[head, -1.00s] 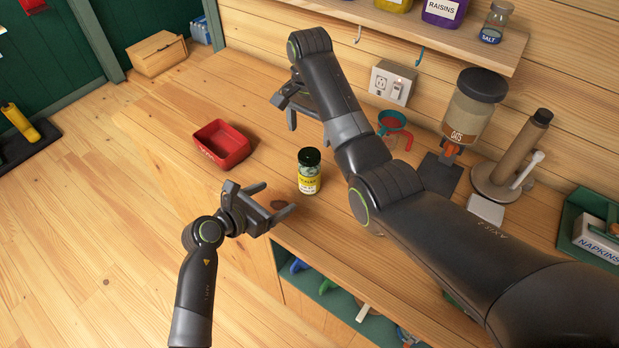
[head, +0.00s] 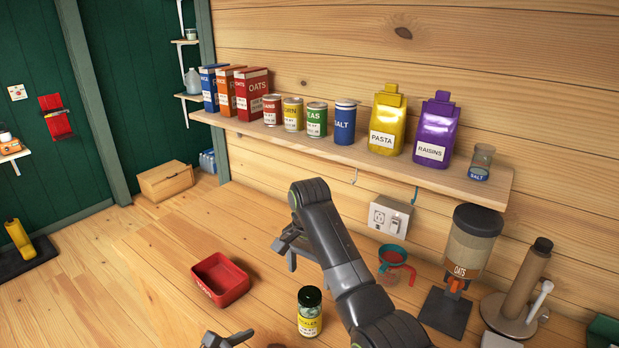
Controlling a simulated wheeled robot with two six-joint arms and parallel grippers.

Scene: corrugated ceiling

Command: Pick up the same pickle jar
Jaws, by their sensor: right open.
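The pickle jar (head: 309,316), a small glass jar with a dark lid and a yellow-and-white label, stands upright on the wooden counter near the bottom middle of the head view. My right gripper (head: 284,252) is open and empty, behind and above the jar and slightly left of it, apart from it. My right forearm passes just to the right of the jar. Only a small piece of my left gripper (head: 228,340) shows at the bottom edge, left of the jar. Its jaws are mostly cut off.
A red bin (head: 221,281) sits left of the jar. A wall shelf (head: 350,153) with boxes, cans and bags runs above the counter.

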